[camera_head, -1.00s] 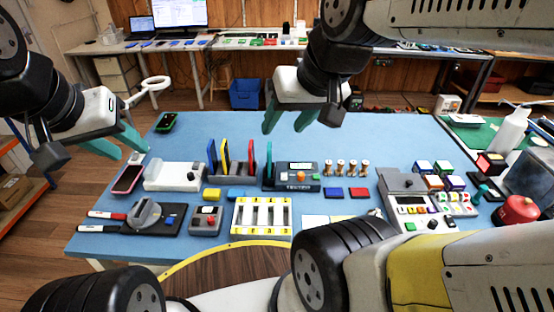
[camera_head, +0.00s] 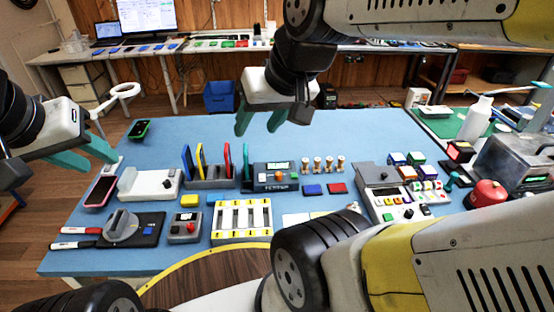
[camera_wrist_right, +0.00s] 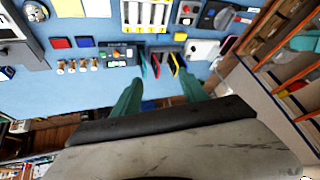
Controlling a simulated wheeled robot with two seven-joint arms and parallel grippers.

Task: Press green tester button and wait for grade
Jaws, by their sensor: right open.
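The tester (camera_head: 274,184) is a dark box with a small lit green display and an orange knob on the table, right of the phone rack. A small green spot, possibly the button, shows right of the knob. A teal slab (camera_head: 247,166) stands upright at its left end. My right gripper (camera_head: 257,127) is open and empty, above and behind the tester, not touching it. In the right wrist view the tester (camera_wrist_right: 117,56) lies beyond the open fingers (camera_wrist_right: 162,77).
A rack (camera_head: 210,184) holds upright blue, yellow and red slabs beside the tester. Several small posts (camera_head: 322,165) and blue and red pads (camera_head: 313,190) are to its right. A white slotted tray (camera_head: 242,220) lies in front. The blue table (camera_head: 190,135) is clear behind the rack.

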